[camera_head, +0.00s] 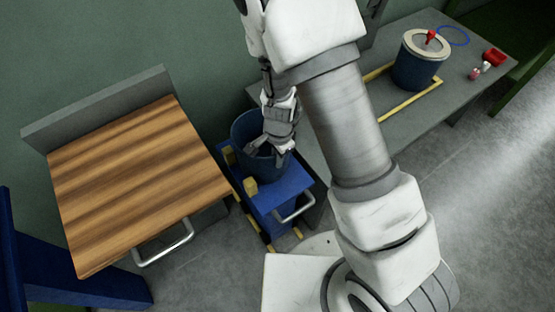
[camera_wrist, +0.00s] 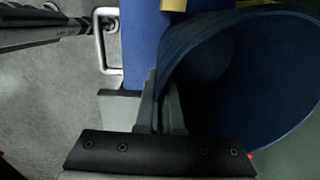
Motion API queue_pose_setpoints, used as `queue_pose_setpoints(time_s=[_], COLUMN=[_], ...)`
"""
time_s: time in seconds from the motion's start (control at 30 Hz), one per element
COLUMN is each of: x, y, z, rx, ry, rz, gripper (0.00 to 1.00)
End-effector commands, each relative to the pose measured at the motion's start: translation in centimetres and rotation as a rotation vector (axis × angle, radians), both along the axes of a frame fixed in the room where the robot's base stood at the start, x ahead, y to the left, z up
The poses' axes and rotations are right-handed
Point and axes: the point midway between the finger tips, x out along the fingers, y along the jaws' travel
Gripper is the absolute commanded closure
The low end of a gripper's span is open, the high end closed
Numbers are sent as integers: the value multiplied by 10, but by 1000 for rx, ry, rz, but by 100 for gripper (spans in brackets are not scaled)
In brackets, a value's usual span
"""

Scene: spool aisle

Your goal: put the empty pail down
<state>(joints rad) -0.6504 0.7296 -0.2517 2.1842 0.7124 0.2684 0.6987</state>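The empty pail (camera_head: 243,131) is dark blue and open at the top, roughly upright at the blue cart with its mouth up. In the wrist view the pail (camera_wrist: 275,65) fills the right side, and its inside looks dark and empty. My gripper (camera_head: 262,153) is at the near side of its rim. In the wrist view my gripper's two fingers (camera_wrist: 162,108) are close together, one on each side of the pail's wall, pinching it. The pail's base is hidden, so I cannot tell whether it touches the blue cart top (camera_head: 285,190).
A wood-topped cart (camera_head: 135,180) with a metal handle stands left. The grey table (camera_head: 400,122) at the right carries a yellow outline, a lidded blue pail (camera_head: 414,72), a blue ring (camera_head: 453,36) and small red items (camera_head: 493,57). Yellow blocks edge the blue cart.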

Motion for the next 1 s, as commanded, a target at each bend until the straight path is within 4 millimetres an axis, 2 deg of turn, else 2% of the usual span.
queue_pose_setpoints(time_s=[0.3,0.5,0.83,1.0], x=[1,1,1,1], y=[1,0,0,1], z=[-2,-1,2,27], rx=[1,1,0,2], ry=[-3,-2,-2,-5], rz=[1,1,1,4], gripper=[100,65,65,65])
